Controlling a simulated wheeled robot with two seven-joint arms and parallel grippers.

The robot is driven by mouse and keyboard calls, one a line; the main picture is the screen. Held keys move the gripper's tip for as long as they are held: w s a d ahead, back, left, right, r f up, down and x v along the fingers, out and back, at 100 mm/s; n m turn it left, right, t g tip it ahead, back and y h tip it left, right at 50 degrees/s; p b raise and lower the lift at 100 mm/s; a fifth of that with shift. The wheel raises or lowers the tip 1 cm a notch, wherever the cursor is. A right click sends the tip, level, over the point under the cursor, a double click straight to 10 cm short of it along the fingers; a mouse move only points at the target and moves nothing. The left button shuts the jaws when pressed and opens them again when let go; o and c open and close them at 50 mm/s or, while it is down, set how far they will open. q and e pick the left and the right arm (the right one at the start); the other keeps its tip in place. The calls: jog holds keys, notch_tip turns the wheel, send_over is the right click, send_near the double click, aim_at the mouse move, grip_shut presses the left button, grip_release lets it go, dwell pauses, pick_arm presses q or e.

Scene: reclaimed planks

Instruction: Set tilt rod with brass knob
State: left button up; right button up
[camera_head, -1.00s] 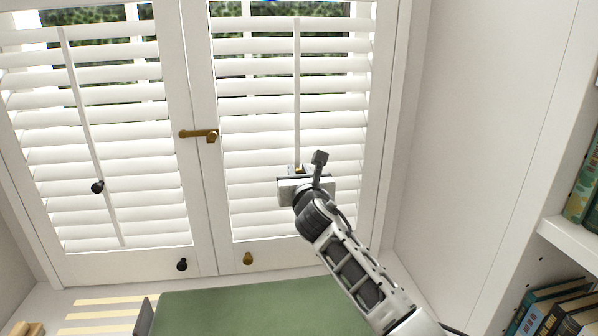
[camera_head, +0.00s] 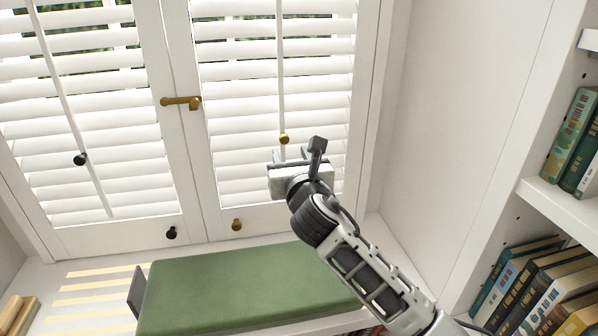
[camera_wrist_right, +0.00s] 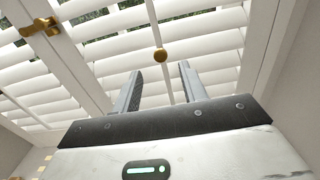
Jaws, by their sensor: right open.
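The right shutter's white tilt rod (camera_head: 281,75) runs down the front of its slats, with a round brass knob (camera_head: 284,139) low on it. The brass knob also shows in the right wrist view (camera_wrist_right: 160,56), beyond the fingertips and between their lines. My right gripper (camera_head: 294,152) is open and empty, just below the knob and apart from it; its two fingers (camera_wrist_right: 160,72) point up towards the shutter. The left shutter's tilt rod (camera_head: 62,85) carries a black knob (camera_head: 80,159). My left gripper is not in view.
A brass latch handle (camera_head: 182,102) sits on the middle stiles. A small black knob (camera_head: 171,232) and a brass knob (camera_head: 237,225) sit on the bottom rails. A green cushion (camera_head: 220,290) lies below. Shelves with books (camera_head: 535,285) stand at the right.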

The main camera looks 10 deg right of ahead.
jog(key=s, duration=0.7)
jog(key=shift+s, duration=0.1)
